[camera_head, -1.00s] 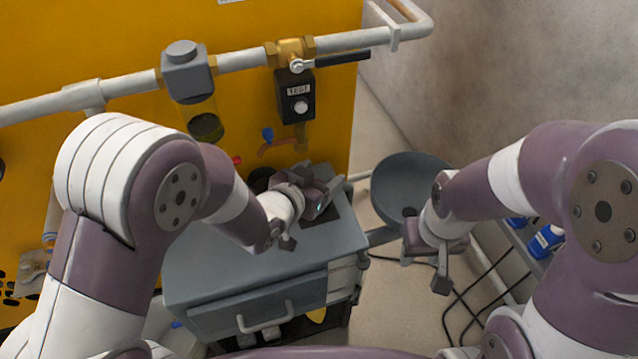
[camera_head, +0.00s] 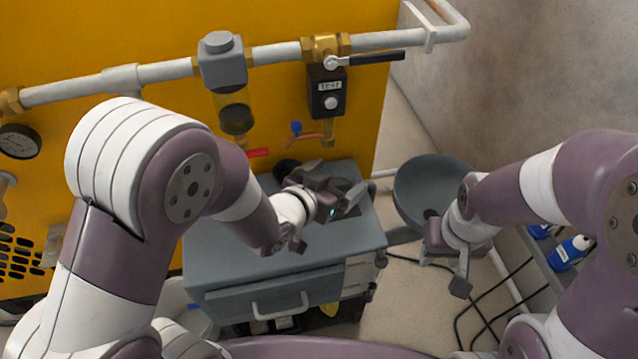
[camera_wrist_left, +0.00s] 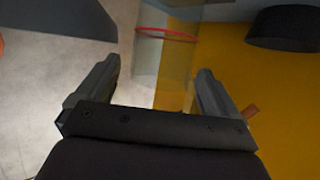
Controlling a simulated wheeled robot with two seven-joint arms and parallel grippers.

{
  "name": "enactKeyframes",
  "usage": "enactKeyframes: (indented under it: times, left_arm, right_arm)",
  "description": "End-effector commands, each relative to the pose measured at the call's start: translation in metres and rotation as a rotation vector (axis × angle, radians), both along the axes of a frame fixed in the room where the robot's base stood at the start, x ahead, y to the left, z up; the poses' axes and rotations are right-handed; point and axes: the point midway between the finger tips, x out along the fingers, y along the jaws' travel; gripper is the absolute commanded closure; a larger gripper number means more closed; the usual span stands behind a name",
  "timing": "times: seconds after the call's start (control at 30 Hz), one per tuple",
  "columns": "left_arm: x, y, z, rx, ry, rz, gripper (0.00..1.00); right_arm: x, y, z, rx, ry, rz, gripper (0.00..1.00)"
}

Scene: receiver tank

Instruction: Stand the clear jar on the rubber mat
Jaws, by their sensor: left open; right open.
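The clear jar (camera_wrist_left: 172,65) shows in the left wrist view as a see-through shape with a red ring around it. It is ahead of and between the fingers of my left gripper (camera_wrist_left: 150,92), which is open. I cannot tell whether a finger touches it. In the head view my left gripper (camera_head: 335,184) is low over the back right of the grey cart top; I cannot make out the jar there. The dark rubber mat (camera_head: 349,213) lies on the cart top, partly hidden by this gripper. My right gripper (camera_head: 447,268) is open and empty, right of the cart.
The grey cart (camera_head: 235,262) has a drawer with a handle. A yellow panel with a pipe (camera_head: 280,54), valve and sight glass (camera_head: 235,110) stands behind it. A round grey bowl (camera_head: 425,180) is right of the cart. Blue-and-white bottles (camera_head: 568,252) and cables are at the right.

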Motion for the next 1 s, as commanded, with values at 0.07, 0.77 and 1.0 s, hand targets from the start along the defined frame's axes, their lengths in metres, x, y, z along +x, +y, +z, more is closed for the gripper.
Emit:
enactKeyframes:
  times: [0.07,0.77,1.0]
  left_arm:
    - [-0.016,0.01,0.014,0.001,0.001,0.001,0.05]
    - [-0.057,0.106,0.008,0.195,0.333,0.22,0.05]
    - [-0.114,0.17,0.001,0.299,0.911,0.455,0.05]
  right_arm:
    - [0.0,0.0,0.013,0.0,0.0,0.0,0.57]
    - [0.0,0.0,0.031,0.0,0.0,0.0,0.57]
    - [0.0,0.0,0.031,0.0,0.0,0.0,0.57]
